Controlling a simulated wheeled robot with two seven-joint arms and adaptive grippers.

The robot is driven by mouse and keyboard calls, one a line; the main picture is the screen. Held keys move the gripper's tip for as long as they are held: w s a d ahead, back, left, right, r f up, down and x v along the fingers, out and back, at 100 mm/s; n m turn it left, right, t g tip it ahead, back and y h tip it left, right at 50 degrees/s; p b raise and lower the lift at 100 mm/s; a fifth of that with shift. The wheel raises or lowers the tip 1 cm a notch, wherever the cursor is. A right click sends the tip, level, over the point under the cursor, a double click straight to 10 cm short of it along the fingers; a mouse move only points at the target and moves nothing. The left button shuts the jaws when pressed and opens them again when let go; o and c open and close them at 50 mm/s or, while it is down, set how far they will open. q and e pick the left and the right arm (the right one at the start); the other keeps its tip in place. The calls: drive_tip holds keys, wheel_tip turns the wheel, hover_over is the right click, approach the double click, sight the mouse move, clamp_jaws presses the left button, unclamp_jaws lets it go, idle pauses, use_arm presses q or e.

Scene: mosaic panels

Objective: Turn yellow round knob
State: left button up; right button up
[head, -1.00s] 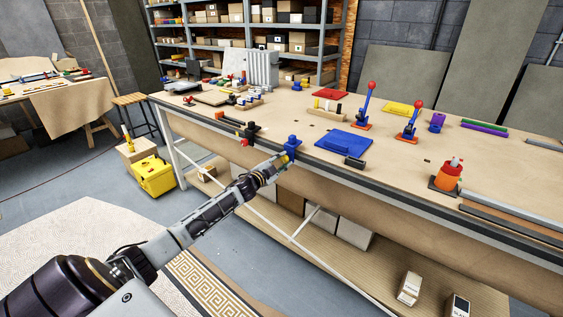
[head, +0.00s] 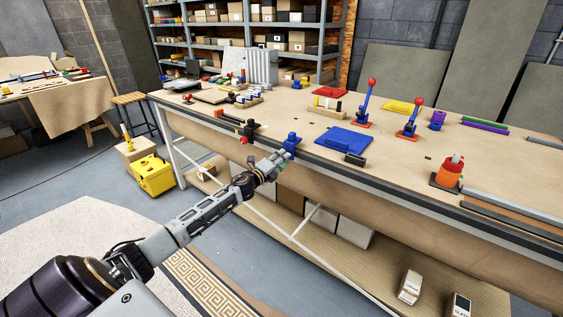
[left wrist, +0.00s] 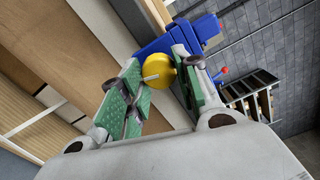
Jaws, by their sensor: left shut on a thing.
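The yellow round knob (left wrist: 157,71) has a pale mark across its face. It sits on the front of a blue block-shaped fixture (left wrist: 180,39), which also shows at the front edge of the workbench in the head view (head: 291,142). My left gripper (head: 282,157) reaches to this fixture from the lower left. Its green-padded fingers lie on either side of the knob in the left wrist view, and it is shut on the knob. In the head view the knob is hidden by the fingers. My right gripper is not in view.
The workbench (head: 400,165) carries a blue panel (head: 344,139), a black-and-blue cylinder (head: 355,161), red-topped levers (head: 367,105) and an orange fixture (head: 449,174). A small red-tipped part (head: 243,140) is left of the fixture.

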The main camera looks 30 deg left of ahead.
use_arm(q)
drive_tip(key=m, duration=0.3)
drive_tip(key=shift+f+b, duration=0.1)
drive_tip(key=shift+b, duration=0.2)
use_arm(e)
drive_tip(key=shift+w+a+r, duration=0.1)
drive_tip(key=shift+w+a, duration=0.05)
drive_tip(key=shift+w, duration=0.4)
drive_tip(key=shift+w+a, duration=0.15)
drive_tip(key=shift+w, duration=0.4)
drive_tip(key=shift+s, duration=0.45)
use_arm(q)
drive_tip(key=o, duration=0.9)
drive_tip(key=shift+o, duration=0.5)
drive_tip(key=shift+s, duration=0.1)
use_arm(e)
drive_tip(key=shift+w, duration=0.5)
use_arm(q)
drive_tip(key=shift+s, duration=0.1)
